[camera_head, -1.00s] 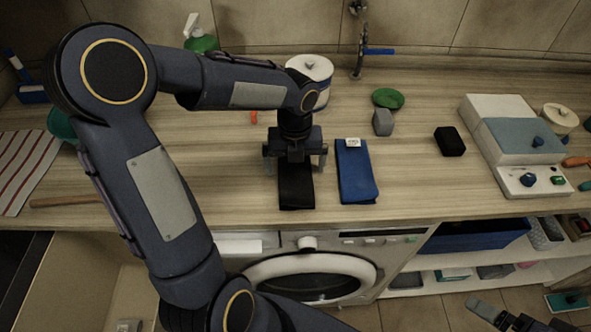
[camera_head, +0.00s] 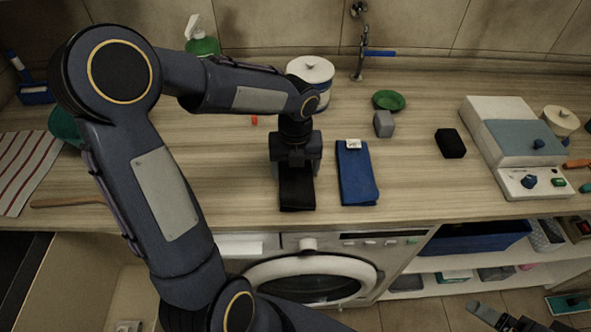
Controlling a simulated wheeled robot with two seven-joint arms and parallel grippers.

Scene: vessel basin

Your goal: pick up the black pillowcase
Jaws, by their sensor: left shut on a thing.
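The black pillowcase (camera_head: 297,194) is a dark folded cloth on the wooden counter, above the washing machine. My left gripper (camera_head: 296,172) points down over its far part, with its jaws closed in on the cloth. The gripper body hides the far end of the pillowcase. The near part lies out in front of the fingers. I cannot tell whether any of it is off the counter. My right gripper is not clearly seen; only a dark piece shows at the bottom right.
A folded blue cloth (camera_head: 357,174) with a white label lies just right of the pillowcase. A grey block (camera_head: 383,124), a green dish (camera_head: 389,100) and a black block (camera_head: 450,143) stand farther right. A white canister (camera_head: 311,72) stands behind my arm. The washing machine (camera_head: 309,275) is below the counter.

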